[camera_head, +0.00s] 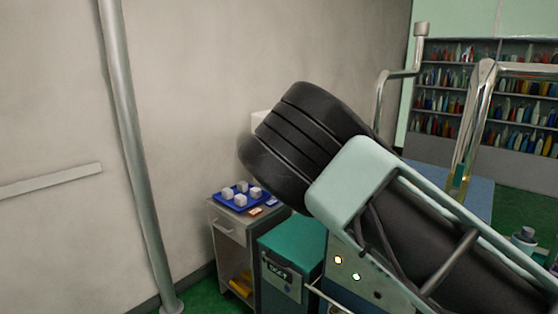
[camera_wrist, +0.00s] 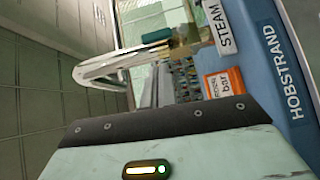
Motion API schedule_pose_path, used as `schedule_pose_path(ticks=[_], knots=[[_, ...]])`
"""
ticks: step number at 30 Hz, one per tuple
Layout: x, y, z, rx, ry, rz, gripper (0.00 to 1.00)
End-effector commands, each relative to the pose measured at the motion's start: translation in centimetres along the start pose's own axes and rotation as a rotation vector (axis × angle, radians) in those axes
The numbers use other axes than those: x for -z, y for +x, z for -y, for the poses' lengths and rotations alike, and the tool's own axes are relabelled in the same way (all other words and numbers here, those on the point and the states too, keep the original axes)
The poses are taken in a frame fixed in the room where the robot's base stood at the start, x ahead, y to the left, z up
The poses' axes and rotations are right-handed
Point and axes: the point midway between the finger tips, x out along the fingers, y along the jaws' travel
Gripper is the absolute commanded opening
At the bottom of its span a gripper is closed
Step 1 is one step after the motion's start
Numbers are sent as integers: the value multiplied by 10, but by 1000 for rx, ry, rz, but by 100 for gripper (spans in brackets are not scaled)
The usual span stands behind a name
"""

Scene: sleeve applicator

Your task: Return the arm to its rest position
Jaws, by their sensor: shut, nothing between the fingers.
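My arm (camera_head: 355,185), mint green with a black ribbed section, crosses the head view from the middle to the lower right. Its end is not visible there. In the wrist view a mint casing with a dark riveted edge and a lit indicator fills the bottom; I take it as my gripper (camera_wrist: 165,122). It is shut with nothing visible in it, and separate fingertips cannot be made out. A blue machine (camera_wrist: 262,62) marked STEAM and HOBSTRAND lies beyond it on the right. The gap between them cannot be judged.
A blue tray (camera_head: 223,201) with several pale cubes sits on a grey cabinet (camera_head: 228,232), beside a green-topped bin (camera_head: 290,245). Polished pipes (camera_head: 476,110) stand at right before shelves (camera_head: 438,100) of bottles. A grey post (camera_head: 122,100) stands left by bare wall.

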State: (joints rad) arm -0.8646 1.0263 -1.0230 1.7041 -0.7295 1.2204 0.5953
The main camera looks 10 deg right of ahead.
Motion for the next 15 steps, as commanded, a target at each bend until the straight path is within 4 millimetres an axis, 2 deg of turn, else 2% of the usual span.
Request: schedule_pose_path(ticks=[2, 4, 8, 9, 12, 15], knots=[[-6, 3, 11, 49, -25, 10, 0], [-19, 5, 34, 149, -73, 27, 0], [-60, -10, 93, 449, -211, 42, 0], [-76, -22, 109, 553, -257, 37, 0], [-117, -61, 137, 796, -360, 1, 0], [-160, -104, 147, 1010, -446, -64, 0]])
